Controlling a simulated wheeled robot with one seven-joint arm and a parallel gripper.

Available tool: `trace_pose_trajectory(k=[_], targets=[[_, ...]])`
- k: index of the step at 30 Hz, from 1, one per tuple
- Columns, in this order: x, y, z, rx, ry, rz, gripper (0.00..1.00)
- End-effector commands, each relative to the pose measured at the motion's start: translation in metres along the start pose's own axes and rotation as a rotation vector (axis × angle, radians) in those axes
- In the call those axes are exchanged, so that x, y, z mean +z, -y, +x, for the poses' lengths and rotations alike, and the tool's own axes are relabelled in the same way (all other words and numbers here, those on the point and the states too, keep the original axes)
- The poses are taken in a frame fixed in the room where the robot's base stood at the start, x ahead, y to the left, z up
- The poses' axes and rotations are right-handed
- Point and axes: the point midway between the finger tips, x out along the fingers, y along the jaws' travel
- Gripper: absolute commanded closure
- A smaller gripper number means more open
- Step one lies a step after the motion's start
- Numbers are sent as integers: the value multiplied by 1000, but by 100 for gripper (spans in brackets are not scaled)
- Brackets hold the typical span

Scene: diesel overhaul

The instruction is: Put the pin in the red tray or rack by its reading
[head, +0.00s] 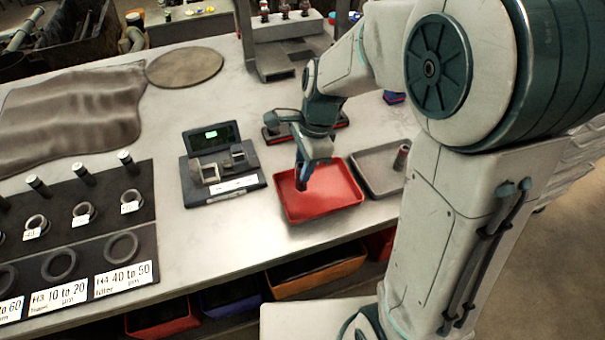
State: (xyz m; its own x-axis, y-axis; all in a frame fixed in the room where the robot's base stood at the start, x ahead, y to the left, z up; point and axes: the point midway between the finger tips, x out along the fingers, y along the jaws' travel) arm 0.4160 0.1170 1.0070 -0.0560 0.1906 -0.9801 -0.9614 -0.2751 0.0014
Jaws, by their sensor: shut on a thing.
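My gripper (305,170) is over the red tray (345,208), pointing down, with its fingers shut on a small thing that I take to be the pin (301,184). The pin is mostly hidden by the fingers and looks dark. I cannot tell whether it touches the tray floor. The measuring device (222,165) stands left of the tray, with a small lit green display whose reading is too small to make out. The black rack (136,190) at the left has several upright pins, rings and white labels such as "H3 10 to 20" and "H4 40 to 50".
A grey tray (372,183) with a small upright cylinder (401,157) stands right of the red tray. A grey cloth (70,115) and a round mat (185,67) lie at the back left. Coloured bins (318,270) sit below the table's front edge. Bare tabletop surrounds the device.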

Motion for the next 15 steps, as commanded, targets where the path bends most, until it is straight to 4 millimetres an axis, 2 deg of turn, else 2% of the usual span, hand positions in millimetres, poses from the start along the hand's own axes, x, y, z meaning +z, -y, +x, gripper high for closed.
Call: trace_pose_trajectory(k=[4,10,15], targets=[[3,3,9,2,1,0,98],[-4,3,37,2,0,1,98],[-5,4,43,-1,0,-1,98]])
